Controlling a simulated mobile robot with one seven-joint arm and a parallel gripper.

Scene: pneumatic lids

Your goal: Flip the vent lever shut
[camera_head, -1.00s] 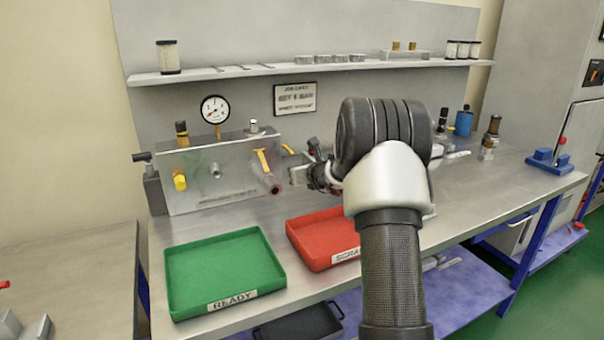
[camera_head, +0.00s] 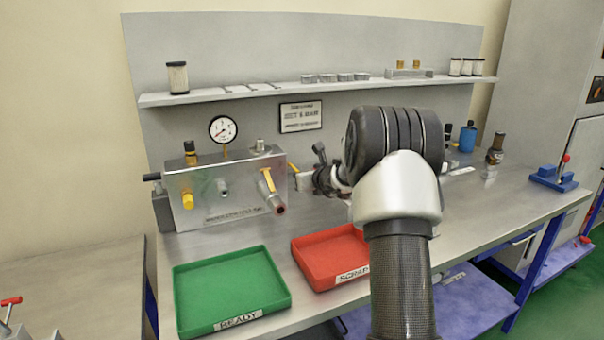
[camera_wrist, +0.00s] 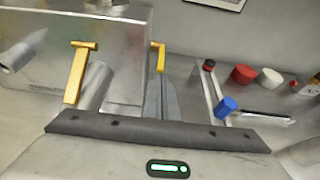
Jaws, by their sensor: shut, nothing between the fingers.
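A grey valve box (camera_head: 225,187) with a round gauge (camera_head: 222,130) stands at the back left of the bench. It carries a yellow lever (camera_head: 268,180) on its front, above a red-ended pipe, and a second yellow lever (camera_head: 293,168) at its right side. In the wrist view the front lever (camera_wrist: 80,72) is at left and the side lever (camera_wrist: 158,55) near the middle. I cannot tell which is the vent lever. My gripper (camera_head: 302,181) is shut and empty, just right of the box. Its fingers (camera_wrist: 161,92) point toward the side lever; contact is unclear.
A green tray (camera_head: 230,285) and a red tray (camera_head: 328,258) lie in front of the box. A shelf (camera_head: 320,88) with small parts runs above. A blue container (camera_head: 467,137) and other items stand at the back right. My arm hides part of the bench.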

